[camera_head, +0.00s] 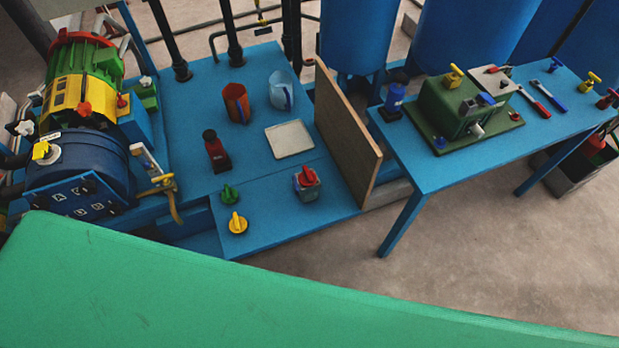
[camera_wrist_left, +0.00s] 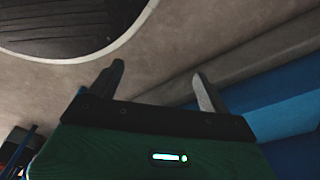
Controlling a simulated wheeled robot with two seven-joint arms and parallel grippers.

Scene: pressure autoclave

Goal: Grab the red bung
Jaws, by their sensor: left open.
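A red stopper (camera_head: 308,175), which looks like the red bung, sits on top of a small grey container on the blue bench, in front of the white tray. My left gripper (camera_wrist_left: 160,85) shows only in the left wrist view, its two fingers apart with nothing between them. That view shows grey floor, a dark round shape and blue panels, and no red bung. My right gripper is in neither view.
A dark red bottle (camera_head: 216,152), green knob (camera_head: 229,194) and yellow knob (camera_head: 237,223) stand left of the container. An upright brown board (camera_head: 345,135) is close on its right. A blue side table (camera_head: 510,138) with tools stands further right.

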